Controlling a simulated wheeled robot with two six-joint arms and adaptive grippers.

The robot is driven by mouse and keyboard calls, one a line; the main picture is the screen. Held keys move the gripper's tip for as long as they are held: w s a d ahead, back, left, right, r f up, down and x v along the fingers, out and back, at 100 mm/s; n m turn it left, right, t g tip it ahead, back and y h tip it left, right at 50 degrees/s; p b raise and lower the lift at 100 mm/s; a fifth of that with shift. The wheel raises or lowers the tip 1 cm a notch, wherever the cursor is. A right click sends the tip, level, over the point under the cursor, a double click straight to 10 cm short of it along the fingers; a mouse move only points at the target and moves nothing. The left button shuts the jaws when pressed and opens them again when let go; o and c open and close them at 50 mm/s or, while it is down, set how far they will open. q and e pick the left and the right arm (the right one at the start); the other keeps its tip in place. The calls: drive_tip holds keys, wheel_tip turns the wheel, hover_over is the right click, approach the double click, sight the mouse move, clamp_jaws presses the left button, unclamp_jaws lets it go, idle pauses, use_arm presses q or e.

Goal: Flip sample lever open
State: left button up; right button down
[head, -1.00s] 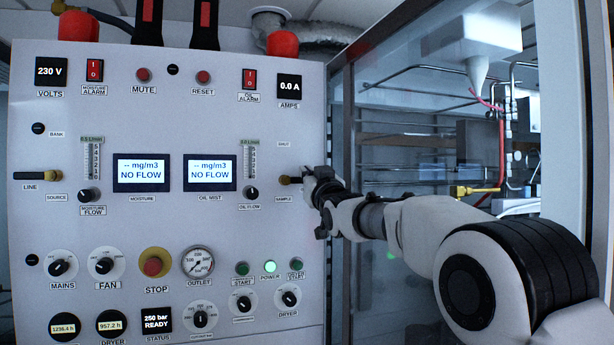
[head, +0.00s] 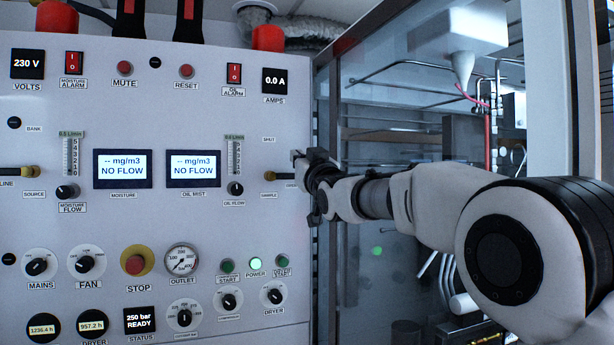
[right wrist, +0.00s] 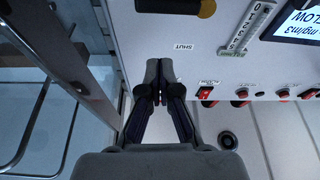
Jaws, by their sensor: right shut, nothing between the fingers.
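The sample lever (head: 270,176) is on the right edge of the white panel, with a brass pivot and a black handle pointing right, roughly level. The SAMPLE label (head: 262,203) is below it and the SHUT label (head: 269,140) above it. In the right wrist view the lever's black handle (right wrist: 166,5) and brass end are at the top edge, partly cut off. My right gripper (head: 298,157) is by the handle's right end, slightly above it. In the right wrist view its fingers (right wrist: 159,68) are together and empty, apart from the handle. My left gripper is out of view.
A similar source lever (head: 28,172) is at the panel's left. The oil flow knob (head: 235,189) and flow gauge (head: 234,158) are left of the sample lever. A framed glass enclosure (head: 400,100) with pipes stands right of the panel, behind my right arm.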

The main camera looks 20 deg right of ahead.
use_arm(q)
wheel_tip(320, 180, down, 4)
drive_tip(key=b, duration=0.2)
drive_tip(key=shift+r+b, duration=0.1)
drive_tip(key=shift+b, duration=0.2)
use_arm(e)
drive_tip(key=v, duration=0.6)
drive_tip(key=shift+a, duration=0.15)
drive_tip(key=shift+s, duration=0.1)
